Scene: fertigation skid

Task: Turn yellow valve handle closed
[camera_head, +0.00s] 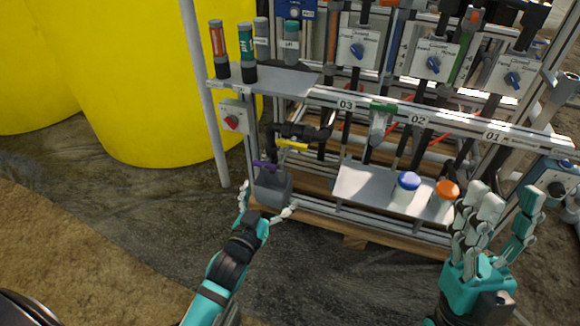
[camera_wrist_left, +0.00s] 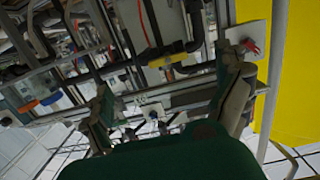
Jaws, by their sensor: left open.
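The yellow valve handle (camera_head: 291,145) sits on a black pipe fitting at the left end of the skid, lying roughly level in the picture. It also shows in the left wrist view (camera_wrist_left: 168,61), beyond the open fingers. My left gripper (camera_head: 267,203) is open and empty, below and a little left of the handle and apart from it. Its spread fingers appear on both sides of a grey container (camera_head: 272,189); I cannot tell whether they touch it. My right gripper (camera_head: 505,220) is open and empty at the lower right, fingers pointing up.
A purple handle (camera_head: 264,166) is just below the yellow one. A blue-capped jar (camera_head: 405,188) and an orange-capped jar (camera_head: 444,196) stand on a lower tray. Ground in front is clear.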

